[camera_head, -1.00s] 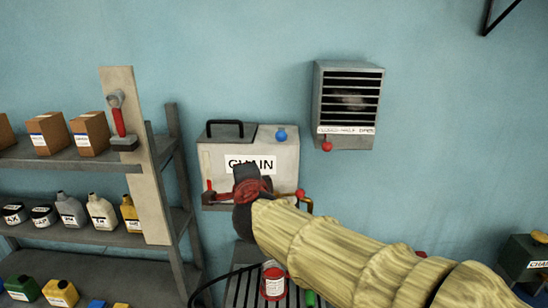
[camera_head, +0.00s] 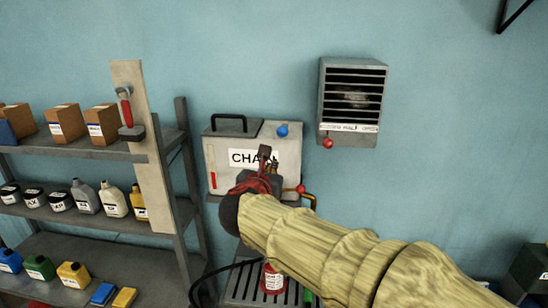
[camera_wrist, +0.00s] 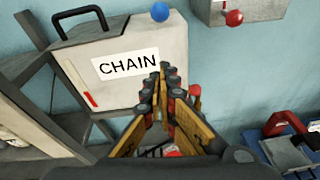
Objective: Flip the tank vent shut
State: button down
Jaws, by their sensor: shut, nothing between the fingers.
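The tank (camera_head: 290,158) is a pale grey box marked CHAIN, against the blue wall; it also shows in the wrist view (camera_wrist: 140,88). A blue ball knob (camera_head: 282,131) stands on its top right part, seen also in the wrist view (camera_wrist: 160,12). I cannot tell whether this knob is the vent or how its lever lies. A black handle (camera_head: 229,120) is on the top left. My gripper (camera_head: 268,158) is shut and empty, in front of the label's right end and below the blue knob. In the wrist view its fingertips (camera_wrist: 166,80) point up at the tank.
A red ball (camera_head: 301,189) and brass pipe are at the tank's lower right. A louvred heater (camera_head: 352,100) with a red knob (camera_head: 328,143) hangs to the right. A shelf (camera_head: 90,150) with bottles and boxes stands left. A red-and-white can (camera_head: 273,279) is on the grating below.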

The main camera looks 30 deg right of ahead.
aim_at(283, 129)
jog(key=w+d+r+p, duration=0.1)
jog(key=w+d+p, duration=0.3)
jog(key=w, duration=0.5)
jog(key=d, duration=0.2)
jog(key=shift+d, duration=0.3)
jog(key=shift+s+r, duration=0.1)
jog(key=shift+s, duration=0.05)
